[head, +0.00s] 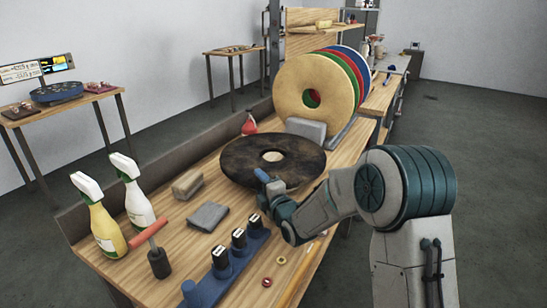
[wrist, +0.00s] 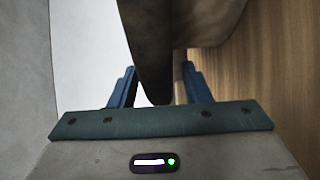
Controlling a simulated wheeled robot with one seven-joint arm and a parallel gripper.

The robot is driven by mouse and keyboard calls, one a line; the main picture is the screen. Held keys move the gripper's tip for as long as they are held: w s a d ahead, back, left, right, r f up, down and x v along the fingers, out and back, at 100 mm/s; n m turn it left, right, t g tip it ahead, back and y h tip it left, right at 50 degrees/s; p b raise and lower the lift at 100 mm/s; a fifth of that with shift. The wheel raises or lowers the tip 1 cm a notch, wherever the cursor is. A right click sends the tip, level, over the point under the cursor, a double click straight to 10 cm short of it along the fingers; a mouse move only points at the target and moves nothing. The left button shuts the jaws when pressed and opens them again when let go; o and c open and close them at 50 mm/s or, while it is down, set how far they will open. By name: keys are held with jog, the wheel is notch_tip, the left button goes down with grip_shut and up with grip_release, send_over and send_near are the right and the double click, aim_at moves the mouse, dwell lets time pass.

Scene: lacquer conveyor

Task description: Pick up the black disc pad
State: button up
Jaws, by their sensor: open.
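The black disc pad (head: 238,160) is a broad, dark, worn ring with a round hole in its middle. It lies roughly flat over the wooden bench, in front of the upright coloured discs. My gripper (head: 263,177) is at its near edge in the head view, and its blue fingertips overlap the rim there. In the wrist view the dark rim of the pad (wrist: 152,50) reaches down between the two open blue fingers of my gripper (wrist: 158,68). I cannot tell whether the pad rests fully on the bench.
Upright tan, red, green and blue discs (head: 308,88) stand behind the pad by a grey block (head: 305,130). Two spray bottles (head: 103,217), a red-handled tool (head: 154,250), a grey cloth (head: 208,216) and a blue holder (head: 222,272) with dark-capped items occupy the near bench.

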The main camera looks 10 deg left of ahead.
grip_shut()
jog(key=shift+r, duration=0.1)
